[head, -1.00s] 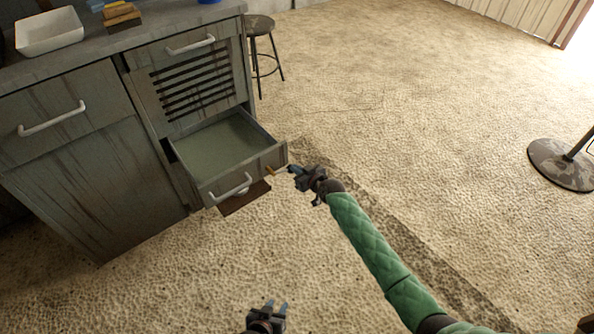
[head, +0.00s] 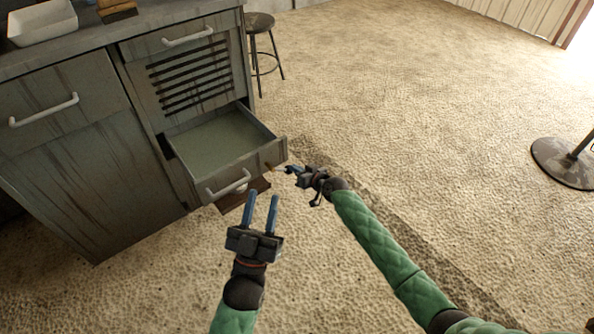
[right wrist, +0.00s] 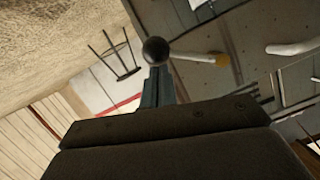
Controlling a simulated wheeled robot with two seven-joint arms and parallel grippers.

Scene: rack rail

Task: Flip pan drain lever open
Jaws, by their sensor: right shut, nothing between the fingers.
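The pan (head: 217,137) is a pulled-out, open-topped drawer low in the grey cabinet. Its drain lever (right wrist: 195,56) is a pale rod with a yellow pivot on the pan's front and a black ball knob (right wrist: 155,50) at its free end. In the head view, only a small orange spot of the lever (head: 268,167) shows clearly. My right gripper (head: 289,169) is shut and empty at the pan's front right corner. Its fingertips (right wrist: 152,72) are right at the knob; I cannot tell whether they touch. My left gripper (head: 262,197) is open and empty below the pan's front.
The pan's white handle (head: 229,183) is left of the lever. A brown board-like piece (head: 243,194) shows under the pan. A stool (head: 260,24) stands beyond the cabinet, and a round stand base (head: 563,163) is at the right. The floor between them is clear.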

